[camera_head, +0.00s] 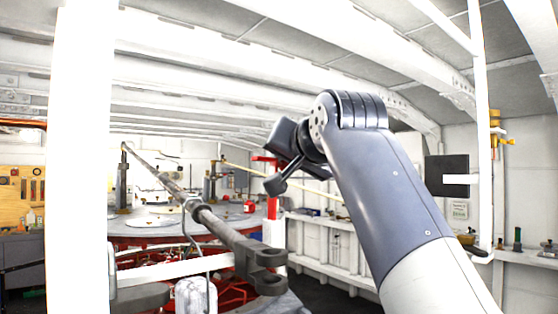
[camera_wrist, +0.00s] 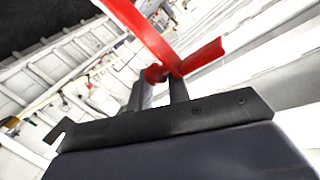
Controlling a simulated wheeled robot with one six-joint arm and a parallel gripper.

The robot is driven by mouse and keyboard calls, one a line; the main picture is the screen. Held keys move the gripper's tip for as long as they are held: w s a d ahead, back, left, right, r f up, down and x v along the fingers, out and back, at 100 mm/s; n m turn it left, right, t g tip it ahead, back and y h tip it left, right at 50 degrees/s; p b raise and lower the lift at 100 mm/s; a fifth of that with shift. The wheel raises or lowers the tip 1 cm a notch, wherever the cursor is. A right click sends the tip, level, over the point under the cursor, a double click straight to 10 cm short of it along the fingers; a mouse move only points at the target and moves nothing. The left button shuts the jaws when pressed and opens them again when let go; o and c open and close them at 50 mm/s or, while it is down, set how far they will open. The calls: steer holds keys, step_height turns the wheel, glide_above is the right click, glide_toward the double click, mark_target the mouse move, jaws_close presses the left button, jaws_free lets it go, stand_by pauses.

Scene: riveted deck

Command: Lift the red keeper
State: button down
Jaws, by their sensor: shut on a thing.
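The red keeper (camera_wrist: 150,30) is a flat red bar that crosses the top middle of the wrist view, with a shorter red piece branching to the right. My gripper (camera_wrist: 157,82) is shut on it, with a round red knob showing between the two dark fingers. In the head view, the red keeper (camera_head: 266,159) shows as a short red piece at the top of an upright red post (camera_head: 272,207). My dark gripper partly covers it there, so the exact contact is hidden.
A large round deck (camera_head: 150,232) with a red frame below stands at left. A grey rod with a forked end (camera_head: 225,235) crosses the foreground. A small red container (camera_head: 249,206) stands on the deck. White shelving (camera_head: 330,245) lines the right. White posts rise at both sides.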

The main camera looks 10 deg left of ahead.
steer(key=shift+w+d+f, duration=0.15)
steer(key=shift+w+f, duration=0.25)
steer(key=shift+f, duration=0.25)
steer(key=shift+w+d+f, duration=0.1)
steer(key=shift+w+f, duration=0.3)
steer(key=shift+f, duration=0.2)
steer(key=c, duration=1.6)
jaws_free()
steer(key=shift+d, duration=0.3)
steer(key=shift+o, duration=1.3)
steer(key=shift+s, duration=0.25)
steer(key=shift+a+r, duration=0.1)
steer(key=r+b+v, duration=0.1)
steer(key=b+v, duration=0.1)
steer(key=v, duration=0.9)
steer(key=shift+s+r, duration=0.25)
